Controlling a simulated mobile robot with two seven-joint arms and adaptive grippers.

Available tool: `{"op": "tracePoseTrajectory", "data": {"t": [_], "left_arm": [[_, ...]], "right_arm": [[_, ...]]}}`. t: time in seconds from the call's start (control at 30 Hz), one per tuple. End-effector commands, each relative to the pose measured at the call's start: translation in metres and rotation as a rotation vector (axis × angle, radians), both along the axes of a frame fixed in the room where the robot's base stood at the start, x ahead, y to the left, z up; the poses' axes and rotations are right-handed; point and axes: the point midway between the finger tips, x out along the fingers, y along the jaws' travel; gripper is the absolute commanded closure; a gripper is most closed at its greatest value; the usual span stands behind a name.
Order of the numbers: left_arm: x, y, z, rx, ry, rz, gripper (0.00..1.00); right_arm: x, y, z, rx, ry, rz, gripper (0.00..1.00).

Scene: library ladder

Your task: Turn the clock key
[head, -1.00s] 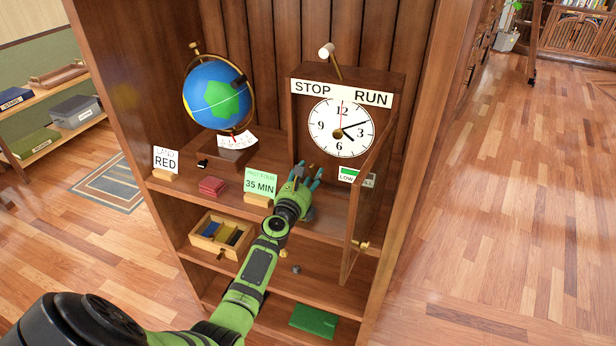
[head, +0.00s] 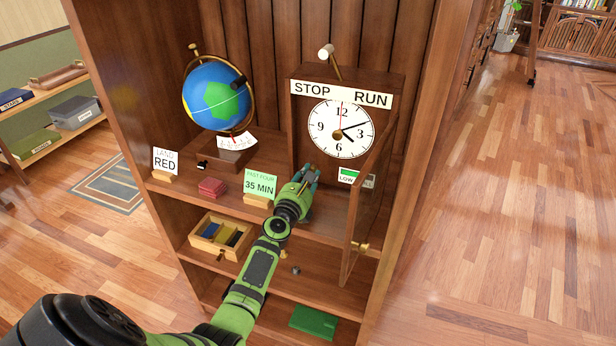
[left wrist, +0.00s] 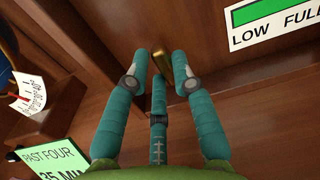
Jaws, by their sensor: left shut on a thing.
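The clock (head: 325,140) stands on the upper shelf, its glazed door (head: 366,200) swung open towards me. Its hands show a little past four. My left gripper (head: 309,172) is low at the clock's front, below the dial. In the left wrist view, the brass clock key (left wrist: 162,62) sits between the teal fingertips of my left gripper (left wrist: 160,70), which are shut on it at the wooden front. In the head view my fingers hide the key. A LOW–FULL gauge (left wrist: 272,20) with a green bar is right of the key. My right gripper is out of view.
A lever (head: 326,52) tops the clock above the STOP and RUN sign (head: 342,93). A green "PAST FOUR 35 MIN" card (head: 260,184) stands left of my gripper. A globe (head: 216,96), LAND RED card (head: 165,160) and small drawer (head: 220,236) are further left.

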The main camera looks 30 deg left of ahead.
Motion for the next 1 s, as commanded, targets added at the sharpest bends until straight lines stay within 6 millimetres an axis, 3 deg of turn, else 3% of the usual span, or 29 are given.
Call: {"op": "tracePoseTrajectory", "data": {"t": [1.0], "left_arm": [[0.0015, -0.0072, 0.0013, 0.939, 0.227, -0.001, 1.0]], "right_arm": [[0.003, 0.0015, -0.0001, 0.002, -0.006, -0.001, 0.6]]}}
